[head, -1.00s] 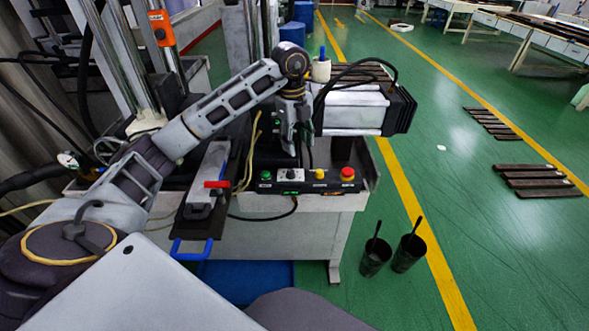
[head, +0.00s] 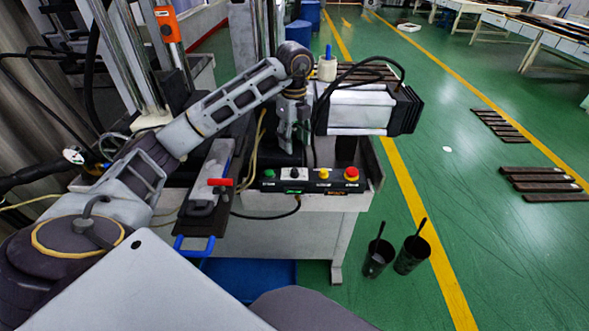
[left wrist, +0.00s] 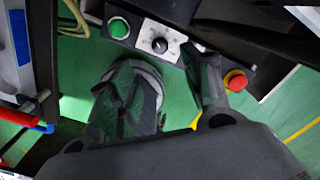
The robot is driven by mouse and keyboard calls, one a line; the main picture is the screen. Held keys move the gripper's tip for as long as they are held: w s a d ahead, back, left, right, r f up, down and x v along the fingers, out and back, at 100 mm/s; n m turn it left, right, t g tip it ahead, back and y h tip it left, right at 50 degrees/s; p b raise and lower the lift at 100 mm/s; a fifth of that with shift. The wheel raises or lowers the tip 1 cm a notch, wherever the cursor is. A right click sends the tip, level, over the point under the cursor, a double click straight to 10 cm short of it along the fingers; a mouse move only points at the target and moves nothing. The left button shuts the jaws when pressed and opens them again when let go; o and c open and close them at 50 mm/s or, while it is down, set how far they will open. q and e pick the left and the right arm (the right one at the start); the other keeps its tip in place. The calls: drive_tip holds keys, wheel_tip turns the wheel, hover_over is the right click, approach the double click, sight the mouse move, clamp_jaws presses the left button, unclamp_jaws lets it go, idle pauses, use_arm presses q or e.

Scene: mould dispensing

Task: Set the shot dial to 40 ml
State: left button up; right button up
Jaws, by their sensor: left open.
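The shot dial is a small black knob on a white plate (head: 293,173) on the black control box. It shows larger in the left wrist view (left wrist: 159,45), with a scale around it too small to read. My left gripper (head: 290,150) is open, pointing down just above and behind the dial in the head view. In the left wrist view its two fingers (left wrist: 168,92) are spread and empty, with the dial beyond the gap between them. The fingers appear apart from the knob. My right gripper is not in view.
The control box also has a green button (head: 268,174), a yellow button (head: 323,174) and a red mushroom button (head: 351,174). A motor housing (head: 360,108) with black cables stands behind to the right. A red-handled clamp device (head: 211,180) is left. Two black cups (head: 411,254) stand on the floor.

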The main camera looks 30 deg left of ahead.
use_arm(q)
hover_over(294, 170)
wheel_tip(294, 170, down, 6)
drive_tip(key=shift+f, duration=0.2)
wheel_tip(294, 170, down, 4)
drive_tip(key=shift+f, duration=0.8)
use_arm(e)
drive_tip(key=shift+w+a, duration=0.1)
